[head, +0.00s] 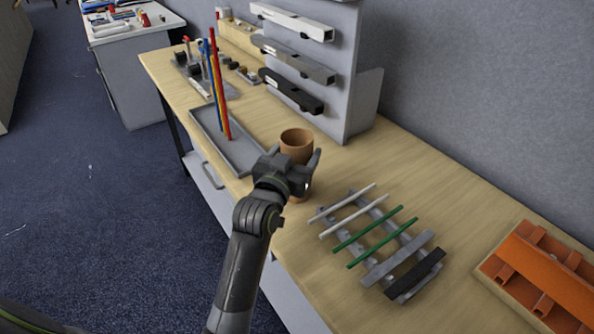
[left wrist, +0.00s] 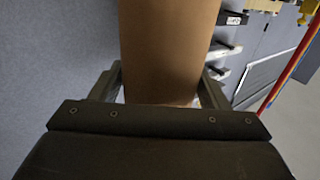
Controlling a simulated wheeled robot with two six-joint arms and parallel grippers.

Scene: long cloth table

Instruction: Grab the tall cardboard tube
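The tall cardboard tube (head: 297,141) is a plain brown, open-topped cylinder standing upright on the table's near side. My left gripper (head: 291,171) is at the tube, with a finger on each side of it; its top rises above the gripper and a bit of its base shows below. The tube (left wrist: 168,50) fills the space between the two fingers (left wrist: 163,82) in the left wrist view. The fingertips lie close to its sides, but I cannot tell whether they press on it. My right gripper is not in view.
A grey tray (head: 243,155) with upright coloured rods is left of the tube. A rack (head: 374,240) with white and green sticks lies to its right, and an orange holder (head: 545,275) farther right. A grey panel (head: 345,75) with bars stands behind.

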